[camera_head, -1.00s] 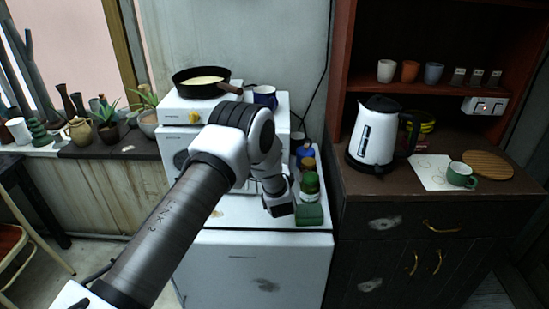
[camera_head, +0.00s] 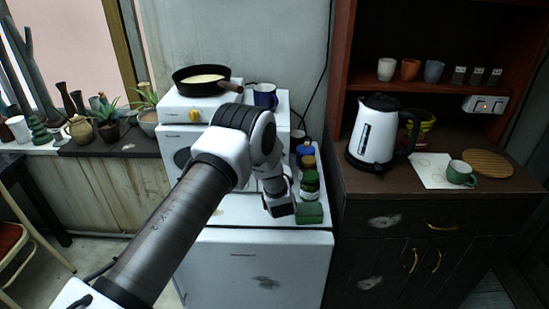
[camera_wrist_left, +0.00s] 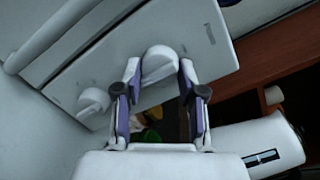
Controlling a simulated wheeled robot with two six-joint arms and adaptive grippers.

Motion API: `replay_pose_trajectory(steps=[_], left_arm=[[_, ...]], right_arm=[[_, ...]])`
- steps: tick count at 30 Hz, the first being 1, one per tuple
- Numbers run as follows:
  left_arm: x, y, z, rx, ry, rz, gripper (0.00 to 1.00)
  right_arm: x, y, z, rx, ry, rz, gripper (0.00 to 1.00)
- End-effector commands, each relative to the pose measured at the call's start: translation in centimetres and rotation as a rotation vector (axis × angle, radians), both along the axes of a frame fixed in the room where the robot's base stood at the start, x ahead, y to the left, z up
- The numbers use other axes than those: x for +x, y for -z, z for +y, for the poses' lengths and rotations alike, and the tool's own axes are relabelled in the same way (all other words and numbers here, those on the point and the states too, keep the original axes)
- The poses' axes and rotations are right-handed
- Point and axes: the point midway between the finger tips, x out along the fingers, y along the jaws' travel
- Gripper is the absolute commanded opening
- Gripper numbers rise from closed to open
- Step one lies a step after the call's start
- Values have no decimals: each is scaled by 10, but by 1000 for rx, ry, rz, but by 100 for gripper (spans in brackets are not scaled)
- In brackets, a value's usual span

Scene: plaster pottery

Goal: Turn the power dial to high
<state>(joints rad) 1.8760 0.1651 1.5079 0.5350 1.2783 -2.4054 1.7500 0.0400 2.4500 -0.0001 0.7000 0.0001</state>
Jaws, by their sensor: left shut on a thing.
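A white panel (camera_wrist_left: 205,78) with two round white dials fills the upper part of the left wrist view. My left gripper (camera_wrist_left: 158,76) is shut on the upper dial (camera_wrist_left: 160,58), with one finger on each side of it. The other dial (camera_wrist_left: 92,102) is free, left of the fingers. Any lettering is too small to read, so the dial's setting cannot be told. In the head view my left arm hides the dials on the front of the white microwave (camera_head: 179,139). My right gripper is not in view.
A white hotplate with a yellow knob (camera_head: 194,116) and a black pan (camera_head: 187,83) stands on the microwave. Jars (camera_head: 310,183) and a green block (camera_head: 309,213) stand close to my left wrist. A white kettle (camera_head: 371,137) is on the cabinet at the right.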

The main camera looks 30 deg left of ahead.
Motion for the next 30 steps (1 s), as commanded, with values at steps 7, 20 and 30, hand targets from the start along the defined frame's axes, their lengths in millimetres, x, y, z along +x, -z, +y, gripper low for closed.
replay_pose_trajectory(steps=[7,20,30], left_arm=[[1,-3,1,1,-1,-6,65],[-34,-1,-29,0,3,0,65],[-90,-2,-70,1,-1,-5,65]], right_arm=[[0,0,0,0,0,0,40],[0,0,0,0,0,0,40],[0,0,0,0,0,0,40]])
